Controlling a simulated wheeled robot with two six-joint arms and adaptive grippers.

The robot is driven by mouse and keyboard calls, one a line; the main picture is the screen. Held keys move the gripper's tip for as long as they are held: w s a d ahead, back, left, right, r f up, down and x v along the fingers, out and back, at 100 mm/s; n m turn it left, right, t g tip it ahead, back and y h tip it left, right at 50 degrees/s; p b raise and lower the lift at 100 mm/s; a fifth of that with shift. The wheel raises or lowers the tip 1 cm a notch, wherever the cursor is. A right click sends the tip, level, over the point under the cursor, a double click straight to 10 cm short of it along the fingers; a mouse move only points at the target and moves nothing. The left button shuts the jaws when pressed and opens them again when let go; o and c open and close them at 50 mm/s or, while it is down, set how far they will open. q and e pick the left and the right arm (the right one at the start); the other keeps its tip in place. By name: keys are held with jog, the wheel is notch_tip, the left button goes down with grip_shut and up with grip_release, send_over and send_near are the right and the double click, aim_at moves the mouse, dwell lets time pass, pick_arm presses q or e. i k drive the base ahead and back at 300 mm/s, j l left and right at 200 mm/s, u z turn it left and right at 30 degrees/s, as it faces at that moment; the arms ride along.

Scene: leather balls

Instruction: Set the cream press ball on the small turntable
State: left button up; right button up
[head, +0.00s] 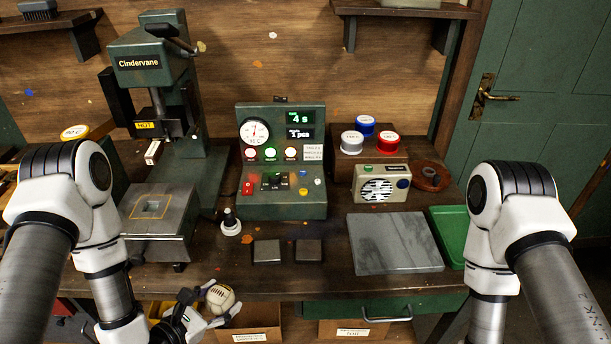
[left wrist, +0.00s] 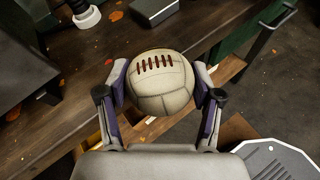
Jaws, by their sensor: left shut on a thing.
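The cream press ball (head: 220,298), with dark brown lacing, is in the jaws of my left gripper (head: 212,306), in front of the bench's front edge in the head view. In the left wrist view the ball (left wrist: 160,80) sits between the two fingers (left wrist: 161,88), lacing towards the bench. Finger pads touch it on both sides. I cannot surely identify the small turntable; a low round brown dish-like thing (head: 428,176) stands at the bench's back right. My right arm (head: 492,235) shows at the right, but its gripper is out of view.
The Cindervane press (head: 150,62) stands at the left. A green control box (head: 283,205), a radio (head: 382,186) and spools stand behind. A grey slab (head: 394,243), two dark pads (head: 267,251) and a black-and-white knobbed thing (head: 230,224) lie forward. A green tray (head: 450,228) is at right.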

aim_at(429, 172)
jog(key=l+z, duration=0.2)
jog(key=z, duration=0.25)
jog(key=i+l+z, duration=0.15)
jog(key=z, duration=0.3)
jog(key=i+l+z, duration=0.1)
jog(key=z, duration=0.35)
jog(key=i+l+z, duration=0.1)
jog(key=z, duration=0.35)
jog(key=i+z, duration=0.15)
jog(key=z, duration=0.3)
jog(key=i+l+u, duration=0.1)
jog(key=i+u, duration=0.15)
jog(key=i, duration=0.35)
jog(key=i+l+u, duration=0.3)
jog(key=i, duration=0.25)
jog(key=i+l+u, duration=0.25)
jog(key=i, duration=0.3)
jog(key=i+l+u, duration=0.25)
jog(key=i+l, duration=0.25)
